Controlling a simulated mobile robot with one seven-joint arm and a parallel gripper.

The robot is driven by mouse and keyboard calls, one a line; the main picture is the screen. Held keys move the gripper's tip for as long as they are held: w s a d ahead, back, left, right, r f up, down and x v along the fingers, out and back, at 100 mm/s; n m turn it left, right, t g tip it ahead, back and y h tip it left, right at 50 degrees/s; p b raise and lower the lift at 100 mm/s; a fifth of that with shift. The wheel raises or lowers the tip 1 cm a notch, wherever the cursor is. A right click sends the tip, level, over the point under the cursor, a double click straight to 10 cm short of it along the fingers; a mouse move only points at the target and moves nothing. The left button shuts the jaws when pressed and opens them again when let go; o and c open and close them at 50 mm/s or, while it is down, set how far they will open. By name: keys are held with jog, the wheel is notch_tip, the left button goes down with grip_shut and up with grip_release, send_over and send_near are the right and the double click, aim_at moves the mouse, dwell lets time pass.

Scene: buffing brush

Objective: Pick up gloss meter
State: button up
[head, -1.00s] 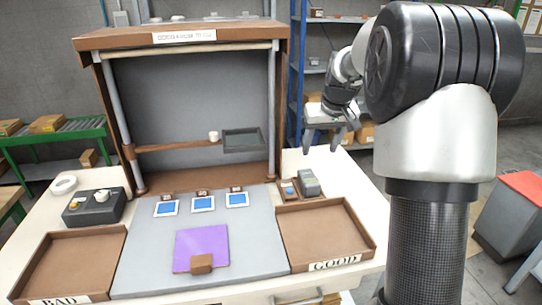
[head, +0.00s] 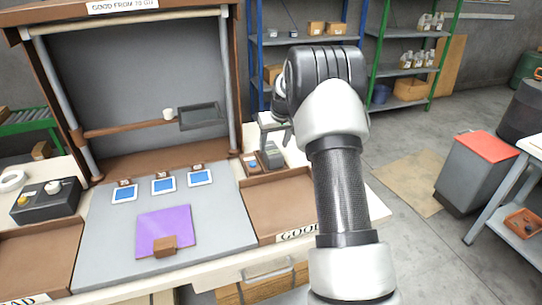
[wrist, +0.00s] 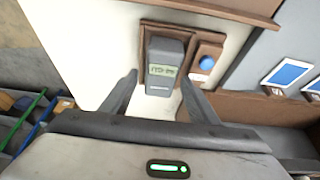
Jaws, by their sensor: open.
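The gloss meter (wrist: 162,66) is a grey block with a small lit display, seated in a brown wooden holder (wrist: 146,38) in the wrist view. It also shows in the head view (head: 271,157), behind the GOOD tray. My gripper (wrist: 158,84) is open and empty, its two fingers pointing at the meter, one toward each side of it. In the head view my gripper (head: 274,128) hangs just above the meter, partly hidden by my arm. I cannot tell the exact height gap.
A blue round item (wrist: 206,64) sits in the holder beside the meter. The GOOD tray (head: 280,205) is in front, empty where visible. A purple panel (head: 165,229) and several blue-faced cards (head: 163,184) lie on the grey mat. The booth's post (head: 232,80) stands close to the left.

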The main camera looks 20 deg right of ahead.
aim_at(271, 149)
jog(key=shift+w+x, duration=0.15)
jog(key=shift+x, duration=1.15)
jog(key=shift+w+x, duration=0.15)
jog(key=shift+x, duration=1.15)
jog(key=shift+a, duration=0.15)
jog(key=c, duration=0.8)
